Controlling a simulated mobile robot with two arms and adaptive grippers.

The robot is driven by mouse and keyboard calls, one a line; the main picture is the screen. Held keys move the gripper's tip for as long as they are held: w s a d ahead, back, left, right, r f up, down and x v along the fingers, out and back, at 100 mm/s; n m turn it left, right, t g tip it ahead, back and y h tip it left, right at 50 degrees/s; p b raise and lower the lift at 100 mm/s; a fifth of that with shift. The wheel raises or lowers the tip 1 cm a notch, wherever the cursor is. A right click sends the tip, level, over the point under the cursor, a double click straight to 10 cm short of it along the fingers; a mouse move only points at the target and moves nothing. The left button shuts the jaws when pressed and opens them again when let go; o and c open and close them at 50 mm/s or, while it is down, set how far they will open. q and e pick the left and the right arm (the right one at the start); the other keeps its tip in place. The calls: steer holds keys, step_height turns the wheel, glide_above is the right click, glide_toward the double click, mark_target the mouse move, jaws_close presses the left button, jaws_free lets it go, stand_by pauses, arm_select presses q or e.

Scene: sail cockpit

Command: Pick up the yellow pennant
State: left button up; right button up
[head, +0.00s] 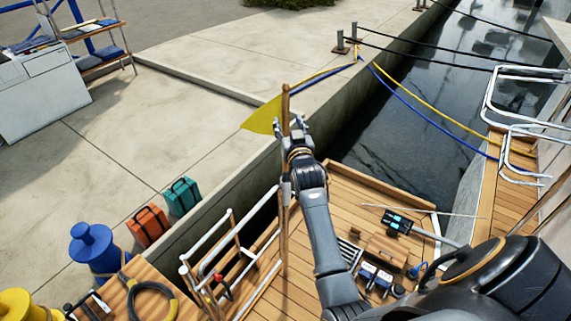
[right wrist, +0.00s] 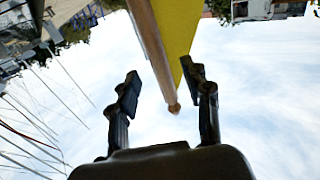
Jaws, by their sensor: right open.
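The yellow pennant (head: 261,118) hangs to the left of the top of an upright wooden staff (head: 285,235). In the right wrist view the pennant (right wrist: 174,30) shows beside the staff (right wrist: 150,45), whose rounded end points down between the fingers. My right gripper (head: 291,125) is at the upper part of the staff, close to the pennant. Its two fingers are apart, one on each side of the staff end in the right wrist view (right wrist: 162,82), with gaps visible there. The gripper hides part of the staff in the head view. My left gripper is not in view.
White metal railings (head: 222,262) stand at the left edge of the wooden deck (head: 355,190). A wooden box (head: 386,250) and small tools lie on the deck. The concrete quay (head: 130,130) is left, with teal and orange cases. Water and mooring lines (head: 430,112) are right.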

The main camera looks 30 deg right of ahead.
mark_target(287, 115)
steer(key=shift+w+d+r, duration=0.2)
steer(key=shift+w, duration=0.2)
steer(key=p+x, duration=0.1)
steer(key=x, duration=0.2)
steer(key=shift+d+p, duration=0.1)
steer(key=shift+p, duration=0.2)
steer(key=shift+w+d+f, duration=0.1)
steer(key=shift+w+d, duration=0.1)
steer(key=shift+w, duration=0.3)
steer(key=shift+c, duration=0.4)
jaws_close()
